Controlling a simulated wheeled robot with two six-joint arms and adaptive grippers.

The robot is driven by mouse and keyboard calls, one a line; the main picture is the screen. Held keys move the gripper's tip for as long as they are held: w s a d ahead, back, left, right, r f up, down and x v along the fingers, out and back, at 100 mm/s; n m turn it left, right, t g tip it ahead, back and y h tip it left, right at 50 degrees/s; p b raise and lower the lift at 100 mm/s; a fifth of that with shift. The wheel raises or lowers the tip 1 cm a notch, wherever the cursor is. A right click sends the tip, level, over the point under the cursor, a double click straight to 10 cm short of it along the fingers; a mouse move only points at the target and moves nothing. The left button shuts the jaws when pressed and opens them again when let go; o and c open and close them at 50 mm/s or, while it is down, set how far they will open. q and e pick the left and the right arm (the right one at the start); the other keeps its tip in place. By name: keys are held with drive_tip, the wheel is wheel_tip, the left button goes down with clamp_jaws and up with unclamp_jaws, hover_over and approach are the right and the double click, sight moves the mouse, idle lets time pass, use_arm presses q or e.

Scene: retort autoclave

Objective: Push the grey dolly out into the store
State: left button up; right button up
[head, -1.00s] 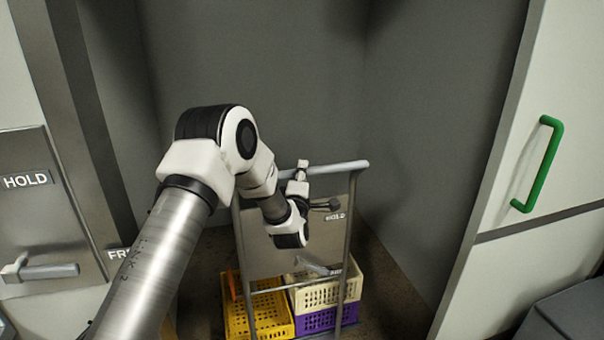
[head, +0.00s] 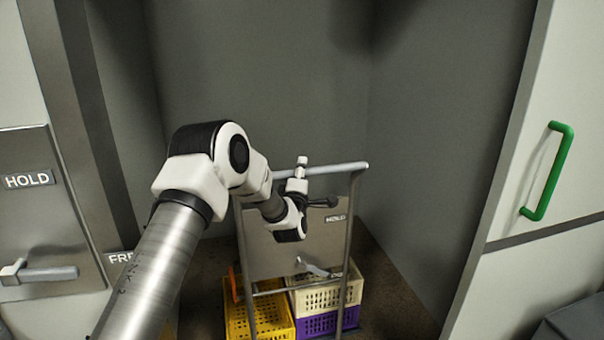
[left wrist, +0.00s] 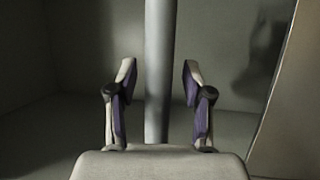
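The grey dolly (head: 352,225) stands upright in the middle of the head view, with a tubular push frame and top bar. It carries a yellow crate (head: 272,322) at left and a white crate (head: 349,292) on a purple crate (head: 320,324) at right. My left gripper (head: 303,175) is at the dolly's top bar. In the left wrist view, the fingers of my left gripper (left wrist: 160,90) stand either side of the grey bar (left wrist: 159,60), with a small gap on each side. My arm hides part of the dolly's left side. My right gripper is not in view.
Grey walls (head: 430,120) close in the back and sides. A pale panel with a green handle (head: 547,172) is at right. A lever (head: 45,274) under a HOLD label is at left. Dark floor shows beside the crates.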

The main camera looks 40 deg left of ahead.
use_arm(q)
drive_tip(key=shift+d, duration=0.1)
drive_tip(key=v, duration=1.2)
drive_tip(key=shift+f, duration=0.1)
